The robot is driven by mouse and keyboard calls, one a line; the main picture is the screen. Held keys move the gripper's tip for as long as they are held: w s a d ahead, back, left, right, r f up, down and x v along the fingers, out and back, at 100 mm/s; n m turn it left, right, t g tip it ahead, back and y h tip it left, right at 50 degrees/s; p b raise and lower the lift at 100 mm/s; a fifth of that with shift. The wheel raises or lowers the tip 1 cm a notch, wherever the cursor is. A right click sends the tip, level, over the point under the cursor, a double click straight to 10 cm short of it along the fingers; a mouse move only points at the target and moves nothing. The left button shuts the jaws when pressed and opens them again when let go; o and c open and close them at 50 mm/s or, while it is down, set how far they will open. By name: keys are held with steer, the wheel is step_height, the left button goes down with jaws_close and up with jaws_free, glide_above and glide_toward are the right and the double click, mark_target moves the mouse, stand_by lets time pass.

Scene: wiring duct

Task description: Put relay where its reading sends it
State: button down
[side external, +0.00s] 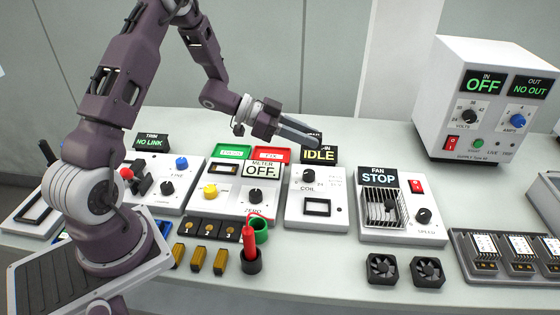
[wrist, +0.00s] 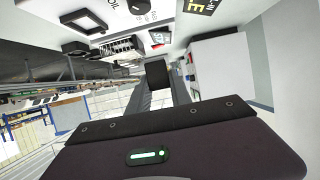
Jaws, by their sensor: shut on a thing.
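My gripper (side external: 314,140) is raised above the back of the coil unit, its fingers pointing right and slightly down. In the wrist view a dark block, apparently the relay (wrist: 157,73), sits at the fingertips; my gripper is shut on it. Its markings cannot be read. The coil unit (side external: 332,208) has a black-framed socket (side external: 317,207) on its front, a knob and a display (side external: 319,155) reading IDLE. Behind the meter unit stand a green tray (side external: 233,151) and a red tray (side external: 270,154); their labels are too small to read surely.
The meter unit (side external: 235,192) reads OFF. The fan unit (side external: 403,218) reads STOP. A white power supply (side external: 485,105) stands at the back right. Several brass-coloured parts (side external: 198,259), a red-handled tool (side external: 249,245) in a black cup and two small fans (side external: 381,269) lie in front.

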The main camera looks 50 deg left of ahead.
glide_above(276, 156)
step_height(276, 156, down, 2)
step_height(276, 156, down, 10)
steer(key=shift+d+f, duration=0.1)
steer(key=shift+f, duration=0.15)
steer(key=c, duration=1.2)
jaws_free()
steer(key=shift+o, duration=0.2)
